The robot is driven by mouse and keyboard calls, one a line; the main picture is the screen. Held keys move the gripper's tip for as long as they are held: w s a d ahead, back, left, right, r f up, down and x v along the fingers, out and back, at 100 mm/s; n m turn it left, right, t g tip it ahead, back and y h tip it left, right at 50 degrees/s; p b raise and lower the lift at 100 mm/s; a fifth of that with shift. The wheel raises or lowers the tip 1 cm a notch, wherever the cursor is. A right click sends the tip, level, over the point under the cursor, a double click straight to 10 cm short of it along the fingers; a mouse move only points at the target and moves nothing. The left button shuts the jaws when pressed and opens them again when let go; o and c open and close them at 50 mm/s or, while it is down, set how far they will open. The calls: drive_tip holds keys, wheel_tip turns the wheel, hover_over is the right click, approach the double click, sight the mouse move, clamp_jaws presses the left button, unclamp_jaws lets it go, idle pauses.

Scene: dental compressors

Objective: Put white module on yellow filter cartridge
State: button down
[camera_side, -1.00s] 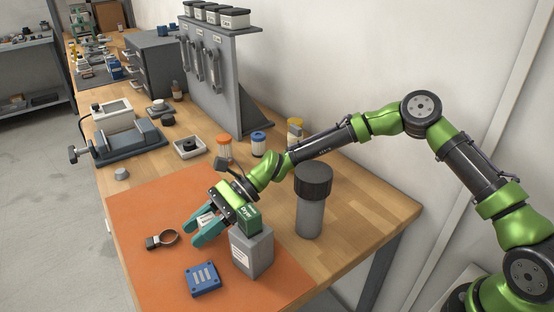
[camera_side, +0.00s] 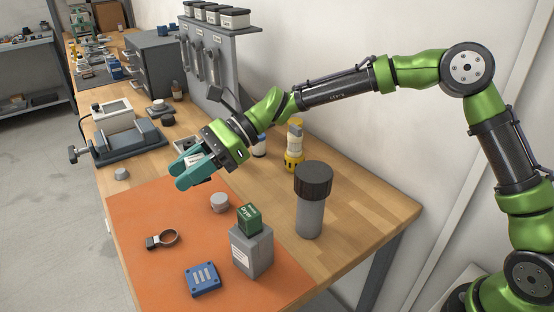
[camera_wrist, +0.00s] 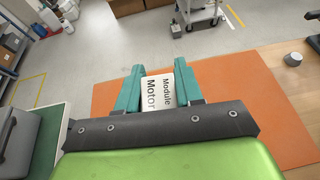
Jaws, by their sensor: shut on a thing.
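My gripper (camera_side: 188,168) has teal fingers and is raised above the back part of the orange mat. It is shut on the white module (camera_wrist: 158,93), which shows "Motor Module" lettering between the fingers in the wrist view. In the side view the module is mostly hidden by the fingers. The yellow filter cartridge (camera_side: 294,149) stands upright on the wooden bench, right of my gripper and apart from it. It has a white middle with a yellow top and base.
A black-capped grey cylinder (camera_side: 312,205) stands in front of the yellow cartridge. A blue-topped cartridge (camera_side: 260,147) is partly hidden behind my gripper. A green dryer block (camera_side: 249,218) sits on a grey block (camera_side: 252,251). A small grey knob (camera_side: 219,203) lies on the orange mat (camera_side: 140,207).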

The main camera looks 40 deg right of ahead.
drive_tip(key=w+d+f+m+t+h, duration=0.1)
drive_tip(key=w+d+m+t+h, duration=0.2)
drive_tip(key=d, duration=0.4)
drive_tip(key=w+d+f+m+t+h, duration=0.1)
drive_tip(key=w+d+f+m+t, duration=0.1)
drive_tip(key=w+d+m+t, duration=0.4)
drive_tip(key=s+d+r+m+t+h, duration=0.25)
drive_tip(key=d+m+h, duration=0.2)
drive_tip(key=d, duration=0.85)
drive_tip(key=s+d+r+m+t+h, duration=0.1)
drive_tip(key=s+d+r+m+h, duration=0.25)
drive_tip(key=d, duration=0.95)
wheel_tip(320, 180, down, 6)
drive_tip(key=w+h, duration=0.2)
drive_tip(key=w, duration=0.5)
drive_tip(key=w+f, duration=0.1)
drive_tip(key=w, duration=1)
drive_tip(key=shift+d+f, duration=0.15)
drive_tip(key=shift+d, duration=0.25)
drive_tip(key=shift+f, duration=1.7)
